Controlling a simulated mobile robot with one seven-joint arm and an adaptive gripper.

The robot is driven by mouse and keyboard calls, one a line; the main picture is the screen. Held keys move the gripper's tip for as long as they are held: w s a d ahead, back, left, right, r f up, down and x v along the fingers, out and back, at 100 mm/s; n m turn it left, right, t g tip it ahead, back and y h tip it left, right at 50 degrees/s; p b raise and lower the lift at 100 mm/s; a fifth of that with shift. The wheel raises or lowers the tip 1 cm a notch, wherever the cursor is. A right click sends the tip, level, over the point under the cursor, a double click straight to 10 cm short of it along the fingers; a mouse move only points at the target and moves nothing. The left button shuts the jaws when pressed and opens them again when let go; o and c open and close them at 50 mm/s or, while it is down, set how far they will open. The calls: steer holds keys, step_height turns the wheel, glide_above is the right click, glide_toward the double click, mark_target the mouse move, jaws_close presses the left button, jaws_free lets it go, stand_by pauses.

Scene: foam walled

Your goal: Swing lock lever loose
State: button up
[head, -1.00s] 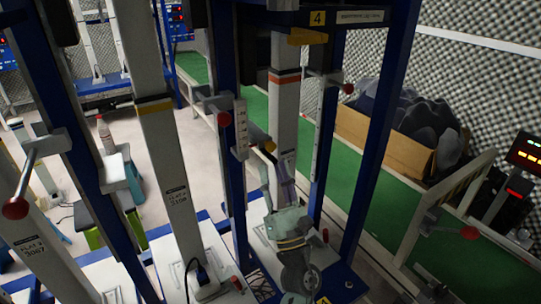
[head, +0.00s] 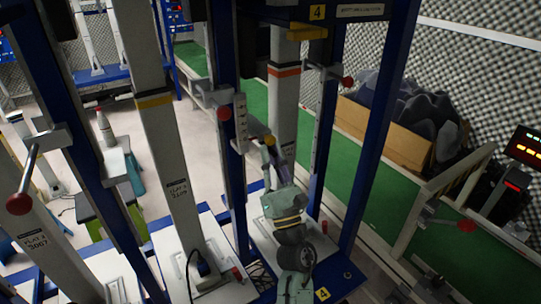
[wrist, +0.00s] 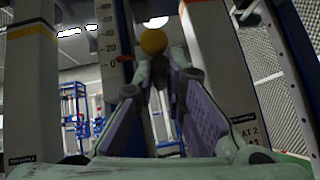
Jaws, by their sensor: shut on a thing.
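The lock lever shows as a yellow ball knob (head: 270,140) beside a white upright scale plate (head: 240,122) on a blue post. The knob also shows in the wrist view (wrist: 153,41), just beyond my fingertips. My gripper (head: 272,152) reaches up to it from below and is shut on the lever at or just under the knob. In the wrist view my gripper (wrist: 160,70) has its purple-padded fingers converging toward the tips. The lever's arm and pivot are mostly hidden by the fingers.
A white column (head: 285,95) with an orange band stands close behind my gripper. Blue posts (head: 325,140) flank it. Red-knobbed levers (head: 226,114) sit nearby at left and right (head: 348,82). A green belt (head: 350,185) and a carton (head: 385,130) lie to the right.

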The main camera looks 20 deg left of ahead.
jaws_close()
stand_by(0.3)
steer(key=shift+w+d+f+n+g+y+b, duration=0.1)
steer(key=shift+w+n+g+y+b, duration=0.05)
steer(key=shift+n+g+y+b, duration=0.3)
steer(key=shift+w+d+n+g+y, duration=0.2)
steer(key=shift+n+g+y, duration=0.15)
steer(key=shift+g+y, duration=0.5)
steer(key=o, duration=0.7)
jaws_free()
steer(key=v, duration=1.2)
steer(key=shift+c, duration=0.3)
